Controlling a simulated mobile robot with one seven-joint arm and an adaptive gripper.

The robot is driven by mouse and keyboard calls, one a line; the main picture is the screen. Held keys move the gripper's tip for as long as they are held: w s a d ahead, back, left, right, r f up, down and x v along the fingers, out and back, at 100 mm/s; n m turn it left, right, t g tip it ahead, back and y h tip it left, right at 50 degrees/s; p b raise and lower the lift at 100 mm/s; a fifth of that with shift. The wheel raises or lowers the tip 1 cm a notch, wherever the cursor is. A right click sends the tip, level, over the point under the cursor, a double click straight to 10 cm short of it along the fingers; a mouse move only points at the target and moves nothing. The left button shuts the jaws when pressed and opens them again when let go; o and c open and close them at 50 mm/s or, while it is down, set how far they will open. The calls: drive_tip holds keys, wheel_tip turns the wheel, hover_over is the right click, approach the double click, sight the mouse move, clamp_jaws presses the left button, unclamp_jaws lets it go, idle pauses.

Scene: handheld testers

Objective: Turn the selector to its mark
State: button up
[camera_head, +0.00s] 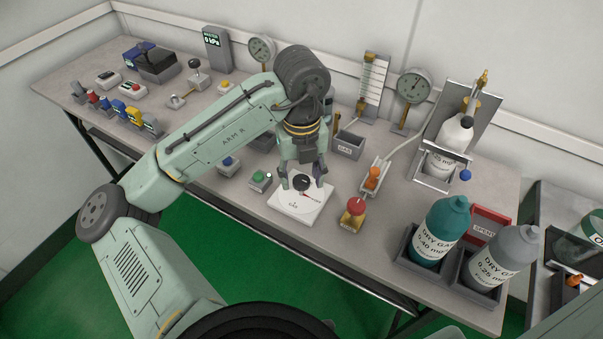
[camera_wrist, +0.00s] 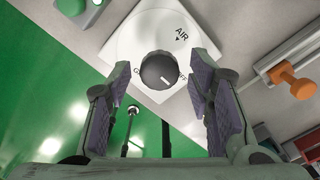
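The selector is a round black knob (camera_head: 302,183) on a white square plate (camera_head: 287,207) near the table's front edge. The knob also shows in the wrist view (camera_wrist: 159,70), with a short white line on its face toward the lower right. The plate (camera_wrist: 140,35) reads AIR with a small arrow at the top; a partly hidden label ending in FF is at the right, and one starting with G is at the left. My gripper (camera_head: 302,186) is open above the plate. Its fingers (camera_wrist: 160,72) stand on either side of the knob with visible gaps; contact cannot be seen.
A grey GAS bin (camera_head: 348,146) stands behind. Teal (camera_head: 440,230) and grey (camera_head: 500,257) bottles stand at the right.

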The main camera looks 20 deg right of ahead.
sight(301, 180)
drive_tip(key=shift+r, duration=0.1)
wheel_tip(301, 180, up, 12)
idle(0.6)
idle(0.4)
